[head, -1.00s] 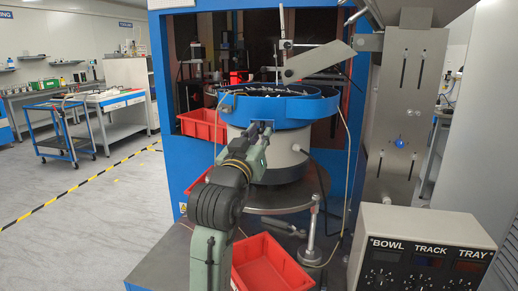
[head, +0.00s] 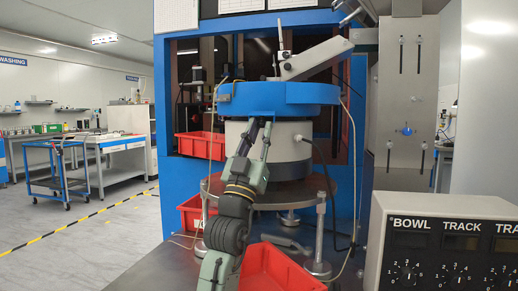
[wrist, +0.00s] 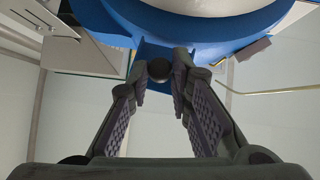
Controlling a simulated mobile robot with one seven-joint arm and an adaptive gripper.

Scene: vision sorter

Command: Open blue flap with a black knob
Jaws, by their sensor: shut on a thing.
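The black knob (wrist: 159,69) shows in the wrist view as a small round piece between my fingertips. My gripper (wrist: 162,63) is shut on it, with a finger on either side. Behind the knob is a blue part (wrist: 152,48), apparently the flap, at the edge of the larger blue bowl rim (wrist: 200,28). In the head view my gripper (head: 262,121) reaches up to the underside of the blue bowl rim (head: 285,98). The knob and flap are hidden or too small there. I cannot tell how far the flap is open.
A grey chute plate (head: 315,60) slopes above the bowl. A red bin (head: 275,270) stands below on the right, near my forearm, with another red bin (head: 192,214) behind. The control box (head: 440,225) is at the right front. Cables hang beside the bowl.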

